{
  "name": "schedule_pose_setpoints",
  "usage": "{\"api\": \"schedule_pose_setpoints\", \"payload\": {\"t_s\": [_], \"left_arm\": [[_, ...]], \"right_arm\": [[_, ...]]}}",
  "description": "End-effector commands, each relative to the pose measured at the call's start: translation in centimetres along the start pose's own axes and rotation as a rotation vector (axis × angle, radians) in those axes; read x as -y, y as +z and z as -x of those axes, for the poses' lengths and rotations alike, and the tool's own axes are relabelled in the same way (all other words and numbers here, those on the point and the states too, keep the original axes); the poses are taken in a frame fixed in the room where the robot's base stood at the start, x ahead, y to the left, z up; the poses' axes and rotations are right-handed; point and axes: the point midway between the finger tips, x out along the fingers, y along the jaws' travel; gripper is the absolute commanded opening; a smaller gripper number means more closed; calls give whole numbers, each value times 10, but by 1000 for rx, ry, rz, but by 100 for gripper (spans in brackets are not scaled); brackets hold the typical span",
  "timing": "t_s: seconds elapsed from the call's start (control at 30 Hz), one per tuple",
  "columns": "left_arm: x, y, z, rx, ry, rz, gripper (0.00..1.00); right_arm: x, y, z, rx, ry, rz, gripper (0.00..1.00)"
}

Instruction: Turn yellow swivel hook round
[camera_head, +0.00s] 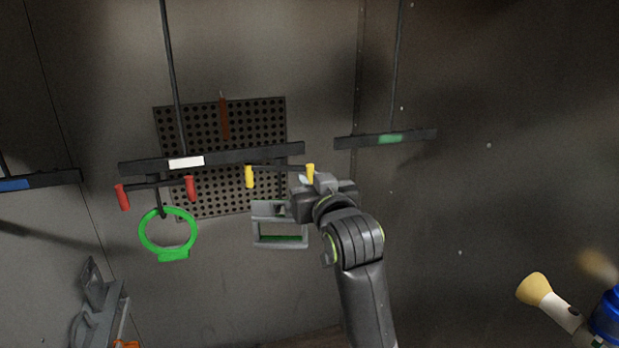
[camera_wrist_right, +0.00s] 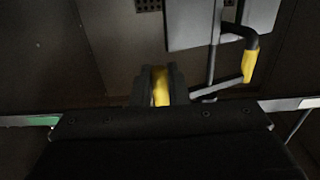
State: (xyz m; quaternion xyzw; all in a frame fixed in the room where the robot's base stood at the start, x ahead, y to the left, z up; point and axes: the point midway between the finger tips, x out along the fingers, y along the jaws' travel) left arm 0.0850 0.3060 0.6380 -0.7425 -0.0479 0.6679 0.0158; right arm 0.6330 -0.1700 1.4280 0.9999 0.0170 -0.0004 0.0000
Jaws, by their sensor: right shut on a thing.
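The yellow swivel hook (camera_head: 249,176) hangs under the dark bar with the white label, a thin dark crossbar with a yellow grip at each end. My right gripper (camera_head: 308,183) is at its right end. In the right wrist view, the gripper's jaws (camera_wrist_right: 160,87) are shut on one yellow grip (camera_wrist_right: 161,86). The other yellow grip (camera_wrist_right: 248,66) is free, on a bent dark arm. A grey rectangular frame with a green lower strip (camera_head: 281,241) hangs below the hook, partly hidden by my gripper. My left gripper is not in view.
A red-ended swivel hook (camera_head: 123,197) with a green ring (camera_head: 142,232) hangs to the left on the same bar (camera_head: 230,156). A perforated panel (camera_head: 265,112) is behind. Another bar with a green label (camera_head: 350,142) hangs at right. A cream-tipped tool (camera_head: 534,289) is at lower right.

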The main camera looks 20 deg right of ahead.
Motion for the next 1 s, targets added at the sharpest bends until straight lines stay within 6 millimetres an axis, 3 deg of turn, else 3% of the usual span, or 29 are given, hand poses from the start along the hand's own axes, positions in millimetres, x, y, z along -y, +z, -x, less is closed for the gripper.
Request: {"api": "schedule_pose_setpoints", "payload": {"t_s": [1.0], "left_arm": [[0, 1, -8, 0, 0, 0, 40]], "right_arm": [[44, 0, 36, -2, -2, -3, 9]]}}
